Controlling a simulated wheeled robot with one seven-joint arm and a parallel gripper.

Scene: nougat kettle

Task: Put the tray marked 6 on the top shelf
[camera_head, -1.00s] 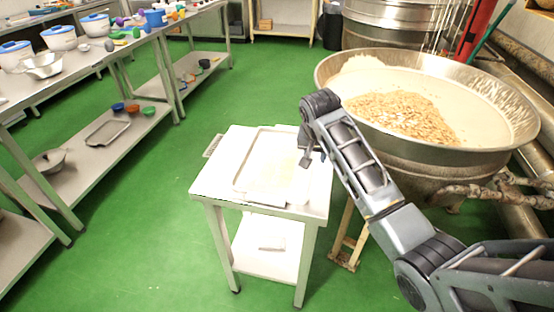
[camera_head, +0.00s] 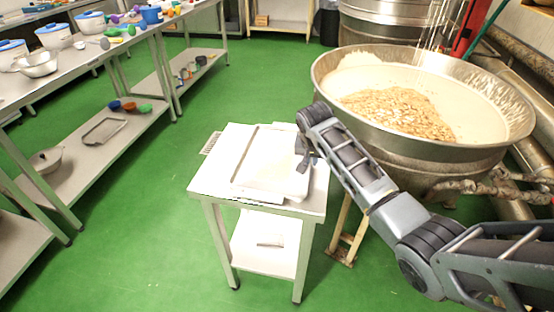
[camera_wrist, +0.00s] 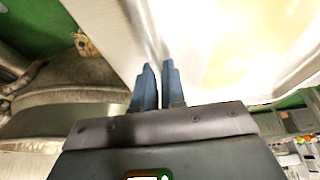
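A pale, shallow metal tray (camera_head: 262,172) is on the white top (camera_head: 207,178) of a small two-level table in the head view; no number is readable on it. It looks tilted, its right side raised. My gripper (camera_head: 306,163) is at the tray's right edge. In the wrist view, the fingers of my gripper (camera_wrist: 158,68) are close together with the rim of the bright tray (camera_wrist: 235,50) between them, so it looks shut on the rim. Which surface is the top shelf is not marked.
A big kettle (camera_head: 480,142) of nougat stands close on the right. A long bench (camera_head: 88,62) with tubs and utensils runs along the left, with another tray (camera_head: 104,131) on its lower shelf. A small flat item (camera_head: 270,244) lies on the table's lower shelf. Green floor is open between.

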